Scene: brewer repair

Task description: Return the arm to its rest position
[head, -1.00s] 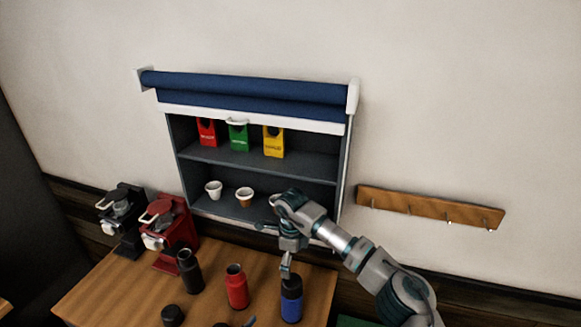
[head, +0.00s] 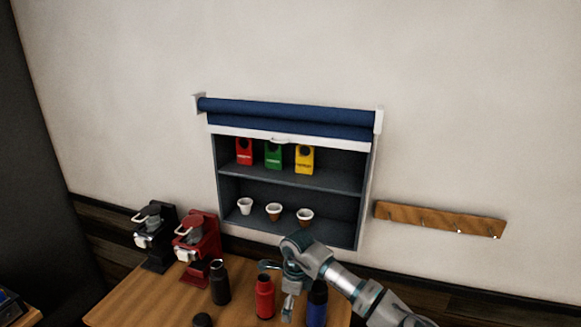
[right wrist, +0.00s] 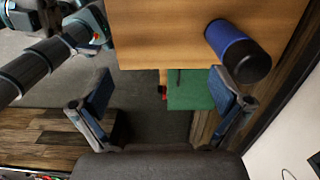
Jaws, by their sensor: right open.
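My right arm comes in from the lower right in the head view. Its right gripper (head: 288,308) hangs down over the table between the red bottle and the blue bottle. In the right wrist view the right gripper (right wrist: 160,105) has its two fingers wide apart with nothing between them. The blue bottle (right wrist: 238,50) stands beyond the right finger there, and it also shows in the head view (head: 317,304), partly covered by my arm.
The wooden table (head: 150,300) holds a red bottle (head: 265,297), a black bottle (head: 220,283), a black coffee machine (head: 155,237) and a red one (head: 198,248). Behind is an open wall cabinet (head: 290,181) with bags and cups. A hook rack (head: 440,219) hangs right.

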